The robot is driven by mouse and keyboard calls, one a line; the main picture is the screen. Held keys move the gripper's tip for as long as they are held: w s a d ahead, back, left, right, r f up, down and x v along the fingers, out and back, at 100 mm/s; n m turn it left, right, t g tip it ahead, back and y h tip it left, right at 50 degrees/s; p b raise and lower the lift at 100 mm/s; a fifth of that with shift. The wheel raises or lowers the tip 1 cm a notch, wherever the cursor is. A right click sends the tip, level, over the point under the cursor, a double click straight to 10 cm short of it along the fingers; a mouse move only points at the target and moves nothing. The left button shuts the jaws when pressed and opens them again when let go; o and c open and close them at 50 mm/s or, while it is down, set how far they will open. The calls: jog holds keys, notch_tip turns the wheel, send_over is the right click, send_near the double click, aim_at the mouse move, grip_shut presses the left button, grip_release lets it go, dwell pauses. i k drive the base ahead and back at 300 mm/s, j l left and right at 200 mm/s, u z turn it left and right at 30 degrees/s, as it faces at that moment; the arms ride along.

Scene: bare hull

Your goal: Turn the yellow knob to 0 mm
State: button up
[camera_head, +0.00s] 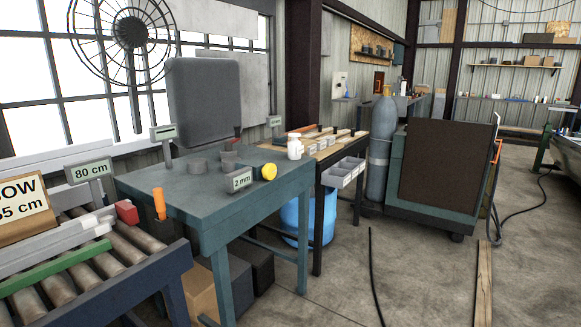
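The yellow knob (269,172) is a small round disc at the front right edge of the blue-green workbench (215,207). A small grey display (239,180) just left of the knob reads "2 mm". Any mark on the knob is too small to tell. My gripper is not in view, and nothing is touching the knob.
A roller conveyor (95,270) with an "80 cm" sign (88,171) and an orange handle (159,204) stands at left. Dark cylinders (198,165) sit on the bench. A second table (330,155) with white bins is behind. Concrete floor (420,285) at right is mostly open, with a cable and plank.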

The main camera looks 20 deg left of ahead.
aim_at(269, 172)
jog(key=i, duration=1.95)
jog(key=i+l+u, duration=0.1)
jog(key=i+u, duration=0.15)
jog(key=i, duration=0.25)
jog(key=i+l+u, duration=0.15)
jog(key=i+u, duration=0.15)
jog(key=i, duration=0.25)
jog(key=i+l+u, duration=0.25)
jog(key=i, duration=0.2)
